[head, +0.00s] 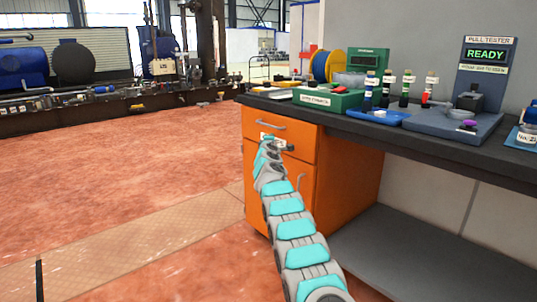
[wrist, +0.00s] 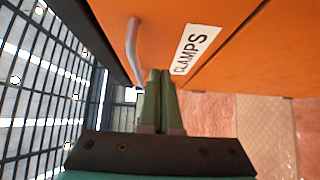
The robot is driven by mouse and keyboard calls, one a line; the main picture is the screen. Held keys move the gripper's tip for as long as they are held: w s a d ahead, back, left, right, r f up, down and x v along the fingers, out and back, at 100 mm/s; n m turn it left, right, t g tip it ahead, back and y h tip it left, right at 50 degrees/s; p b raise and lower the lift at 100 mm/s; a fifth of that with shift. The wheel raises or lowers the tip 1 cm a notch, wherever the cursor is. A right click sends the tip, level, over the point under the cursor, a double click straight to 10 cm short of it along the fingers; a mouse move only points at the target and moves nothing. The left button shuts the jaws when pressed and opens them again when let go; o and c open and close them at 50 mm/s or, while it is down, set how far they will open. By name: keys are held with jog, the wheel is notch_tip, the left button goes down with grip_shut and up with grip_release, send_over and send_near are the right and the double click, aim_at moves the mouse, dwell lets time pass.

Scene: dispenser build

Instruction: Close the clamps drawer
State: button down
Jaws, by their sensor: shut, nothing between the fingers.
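The clamps drawer (head: 293,134) is the orange top drawer of the cabinet under the bench. It looks flush or nearly flush with the cabinet; a small gap cannot be ruled out. Its grey handle (head: 272,125) shows above the gripper, and also in the wrist view (wrist: 133,48). The white CLAMPS label (wrist: 196,48) is clear in the wrist view. My gripper (head: 290,147) is at the drawer front, below the handle. In the wrist view its green fingers (wrist: 160,74) are together and empty, close to the orange face beside the label. Whether they touch it cannot be told.
The orange lower door (head: 293,185) is below the drawer, partly behind my arm. The dark bench top (head: 445,147) carries a green box (head: 328,99), a blue tray (head: 378,116) and a pull tester (head: 484,75). Open red floor (head: 120,175) lies left.

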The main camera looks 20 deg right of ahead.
jog(key=shift+a+b+v, duration=0.25)
jog(key=shift+b+v, duration=3.35)
jog(key=shift+v, duration=1)
jog(key=s+d+r+m+g+h+p, duration=0.1)
jog(key=s+d+r+m+g+h, duration=0.15)
jog(key=s, duration=0.45)
jog(key=s+d+r+m+g+h+p, duration=0.2)
jog(key=s+d+r+m+g, duration=0.15)
jog(key=s, duration=0.35)
jog(key=s+a+f+m+g+y+p, duration=0.15)
jog(key=s+m+g, duration=0.3)
jog(key=s, duration=1.15)
jog(key=s+a+f+g+y+p, duration=0.1)
jog(key=s+a+f+g+y, duration=0.1)
jog(key=s+a+f, duration=0.4)
jog(key=s+a+f+m+g+y+p, duration=0.1)
jog(key=s+a+f+g+y, duration=0.2)
jog(key=s+a, duration=1.1)
jog(key=s+a+f+m+g+y+p, duration=0.1)
jog(key=s+a+f+y, duration=0.5)
jog(key=s, duration=1.6)
jog(key=a+f+g+p, duration=0.1)
jog(key=a+f, duration=0.2)
jog(key=a, duration=0.1)
jog(key=shift+s+a, duration=0.15)
